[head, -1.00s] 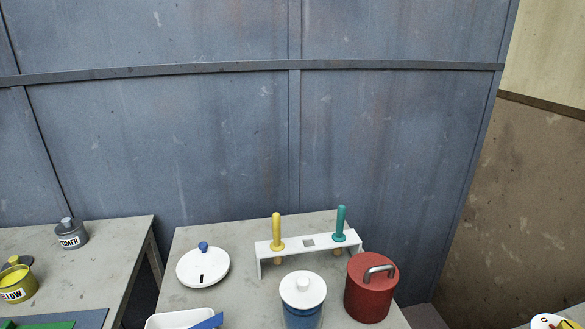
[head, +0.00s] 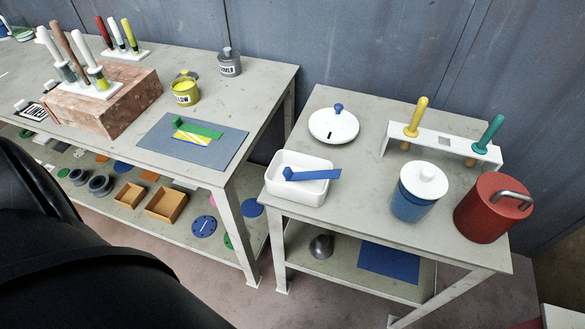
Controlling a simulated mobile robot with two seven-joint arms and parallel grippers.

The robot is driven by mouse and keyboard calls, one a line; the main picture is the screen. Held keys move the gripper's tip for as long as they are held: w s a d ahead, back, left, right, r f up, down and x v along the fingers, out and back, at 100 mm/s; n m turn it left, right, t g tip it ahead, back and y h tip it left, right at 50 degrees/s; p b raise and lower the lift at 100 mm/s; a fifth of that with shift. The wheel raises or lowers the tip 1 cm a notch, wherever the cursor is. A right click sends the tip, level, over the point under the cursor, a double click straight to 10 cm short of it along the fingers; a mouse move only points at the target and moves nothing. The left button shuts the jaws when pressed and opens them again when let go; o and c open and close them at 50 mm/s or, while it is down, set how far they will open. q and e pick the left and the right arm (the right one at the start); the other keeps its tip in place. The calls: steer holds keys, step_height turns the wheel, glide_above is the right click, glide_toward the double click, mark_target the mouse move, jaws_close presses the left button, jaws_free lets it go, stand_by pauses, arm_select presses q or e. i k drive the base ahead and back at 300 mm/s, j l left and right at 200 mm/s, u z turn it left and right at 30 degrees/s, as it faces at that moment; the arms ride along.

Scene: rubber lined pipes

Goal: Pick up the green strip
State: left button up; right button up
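The green strip (head: 200,130) lies on a blue-grey mat (head: 222,155) on the left table. One end of it carries a small raised green piece (head: 177,121). A yellow piece with pale stripes (head: 190,138) lies against its near side. Neither gripper shows in the head view. A dark arm part of mine fills the lower left corner, but its gripper is out of the picture.
A yellow tin (head: 186,94) and a grey primer tin (head: 230,66) stand behind the mat. A reddish block (head: 110,108) stands left of it. On the right table are a white tray (head: 284,190) with a blue strip (head: 318,174), a lidded blue jar (head: 410,205) and a red canister (head: 484,215).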

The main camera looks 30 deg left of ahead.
mark_target(177, 122)
steer(key=u, duration=1.8)
